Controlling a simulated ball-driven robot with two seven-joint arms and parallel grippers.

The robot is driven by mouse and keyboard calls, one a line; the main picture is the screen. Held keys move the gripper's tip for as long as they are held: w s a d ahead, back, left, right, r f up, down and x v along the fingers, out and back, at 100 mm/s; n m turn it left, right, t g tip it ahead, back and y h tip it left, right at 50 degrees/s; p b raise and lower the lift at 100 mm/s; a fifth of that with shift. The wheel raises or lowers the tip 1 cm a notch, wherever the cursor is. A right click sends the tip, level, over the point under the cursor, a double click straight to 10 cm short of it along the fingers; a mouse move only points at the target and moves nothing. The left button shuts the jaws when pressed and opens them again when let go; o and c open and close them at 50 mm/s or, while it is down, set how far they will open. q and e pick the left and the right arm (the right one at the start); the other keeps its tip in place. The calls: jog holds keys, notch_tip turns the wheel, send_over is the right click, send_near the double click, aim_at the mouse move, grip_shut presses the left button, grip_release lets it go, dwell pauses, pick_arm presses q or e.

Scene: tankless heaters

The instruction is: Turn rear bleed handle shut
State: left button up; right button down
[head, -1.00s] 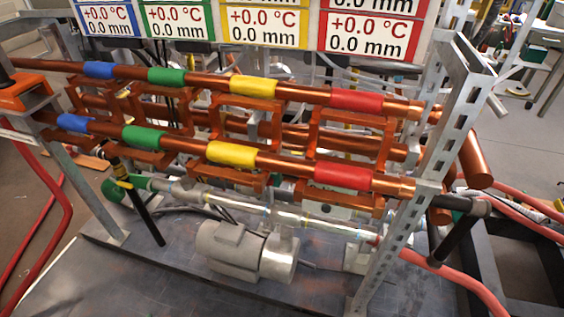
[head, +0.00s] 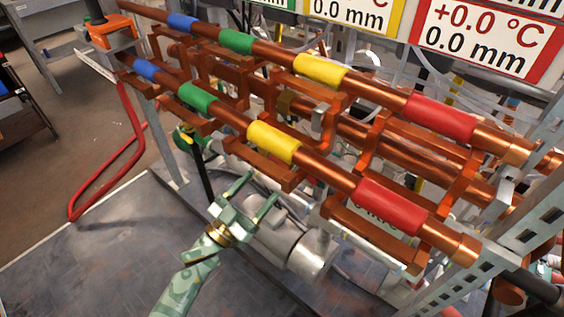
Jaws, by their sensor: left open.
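A black bar-shaped handle (head: 204,175) hangs steeply down below the left half of the copper pipes. A green fitting with a yellow part (head: 188,137) is near its upper end. A second dark bar (head: 528,286) shows at the lower right, partly cut off by the frame edge. I cannot tell which of them is the rear bleed handle. My left gripper (head: 258,194) is pale green and open, with nothing between its fingers. It is to the right of the black handle and in front of the grey motor. My right gripper is out of view.
Copper pipes with blue, green, yellow and red bands (head: 376,204) run across above my left gripper. A grey cylindrical motor (head: 305,250) is just behind it. A perforated metal post (head: 500,262) stands at right. The dark plate (head: 80,250) is clear at lower left.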

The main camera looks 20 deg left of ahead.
aim_at(280, 163)
pick_arm(q)
jog(key=b+x, duration=0.1)
jog(key=x, duration=0.7)
jog(key=shift+w, duration=0.1)
jog(key=shift+w+d+r, duration=0.15)
jog(key=shift+w, duration=0.15)
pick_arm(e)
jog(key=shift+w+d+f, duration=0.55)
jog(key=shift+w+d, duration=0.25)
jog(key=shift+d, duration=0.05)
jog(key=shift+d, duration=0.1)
pick_arm(q)
jog(key=c, duration=0.7)
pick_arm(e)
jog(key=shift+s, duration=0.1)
